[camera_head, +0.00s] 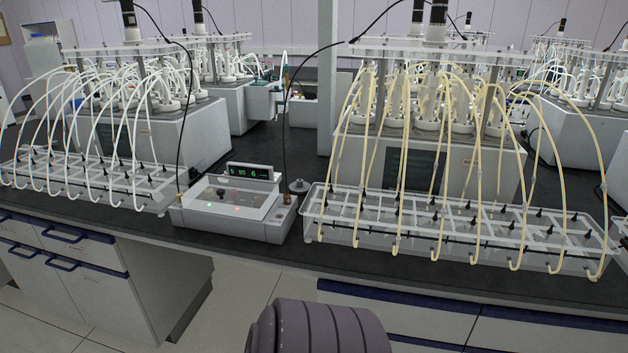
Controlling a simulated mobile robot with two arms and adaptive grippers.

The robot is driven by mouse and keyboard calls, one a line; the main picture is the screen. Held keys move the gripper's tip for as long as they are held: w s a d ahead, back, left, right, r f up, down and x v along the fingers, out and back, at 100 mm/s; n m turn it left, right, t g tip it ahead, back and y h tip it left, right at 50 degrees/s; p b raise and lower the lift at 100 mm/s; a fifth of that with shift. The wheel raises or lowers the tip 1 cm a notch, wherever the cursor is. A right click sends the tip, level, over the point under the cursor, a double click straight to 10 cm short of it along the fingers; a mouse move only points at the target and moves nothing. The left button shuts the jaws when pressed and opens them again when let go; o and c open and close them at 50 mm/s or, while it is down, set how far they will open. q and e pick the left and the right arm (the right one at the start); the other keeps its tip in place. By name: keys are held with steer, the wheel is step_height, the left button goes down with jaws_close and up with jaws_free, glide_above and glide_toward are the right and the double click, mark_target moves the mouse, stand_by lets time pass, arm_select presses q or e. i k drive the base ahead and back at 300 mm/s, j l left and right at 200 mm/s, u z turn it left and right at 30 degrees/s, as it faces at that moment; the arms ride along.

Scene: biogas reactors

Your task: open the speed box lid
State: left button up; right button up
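The speed box (236,228) is a low light-grey box on the dark bench top, left of the picture's middle, between two racks. A small black display (250,172) with green digits stands at its back edge. Its sloped upper face shows a dark knob (221,194) and a small red light. These show plainly, and any clear lid over them is too faint to tell its position. Neither of my grippers is in view, and nothing of mine touches the box. A dark ribbed part of mine fills the bottom middle.
A rack with white tubes (159,205) stands left of the box, and a rack with yellowish tubes (312,234) stands right. Black cables hang down near the box's back corners. White cabinets with blue handles (62,236) are below the bench. Tiled floor lies in front.

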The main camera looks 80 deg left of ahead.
mark_target(190, 201)
steer(key=u, duration=3.3)
